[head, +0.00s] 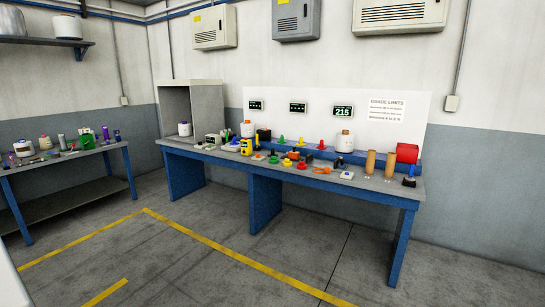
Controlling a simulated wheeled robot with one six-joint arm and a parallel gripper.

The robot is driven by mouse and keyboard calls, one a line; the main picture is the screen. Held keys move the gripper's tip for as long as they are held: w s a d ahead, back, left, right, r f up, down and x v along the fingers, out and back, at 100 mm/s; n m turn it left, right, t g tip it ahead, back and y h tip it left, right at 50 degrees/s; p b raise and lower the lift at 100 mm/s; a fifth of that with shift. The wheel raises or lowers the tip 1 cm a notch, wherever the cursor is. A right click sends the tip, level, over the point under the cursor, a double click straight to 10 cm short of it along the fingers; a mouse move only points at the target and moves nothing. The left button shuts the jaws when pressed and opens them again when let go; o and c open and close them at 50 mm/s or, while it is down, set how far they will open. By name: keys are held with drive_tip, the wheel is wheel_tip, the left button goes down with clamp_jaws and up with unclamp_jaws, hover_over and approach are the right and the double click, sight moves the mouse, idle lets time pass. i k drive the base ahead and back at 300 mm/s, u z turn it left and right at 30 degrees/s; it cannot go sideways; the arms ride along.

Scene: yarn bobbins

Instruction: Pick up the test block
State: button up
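The blue-framed workbench (262,170) stands along the far wall with many small items on its grey top. I cannot tell for sure which of them is the test block. Block-like items there are a red box (407,153) at the right end, a small dark block (305,158) near the middle, a small white flat piece (347,175) near the front edge and a yellow device (246,147) on the left half. All are small at this distance. My gripper is not in view.
A second bench (64,158) with bottles and tools stands on the left. Two tan cylinders (370,162) stand near the red box. A grey open box (191,105) stands at the workbench's left end. The floor (200,265) before the workbench is clear, with yellow lines.

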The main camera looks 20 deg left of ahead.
sight(264, 134)
drive_tip(key=u, duration=0.8)
drive_tip(key=i, duration=1.7)
drive_tip(key=u, duration=0.95)
drive_tip(key=i, duration=2.4)
drive_tip(key=z, duration=0.8)
drive_tip(key=i, duration=1.65)
drive_tip(key=z, duration=0.8)
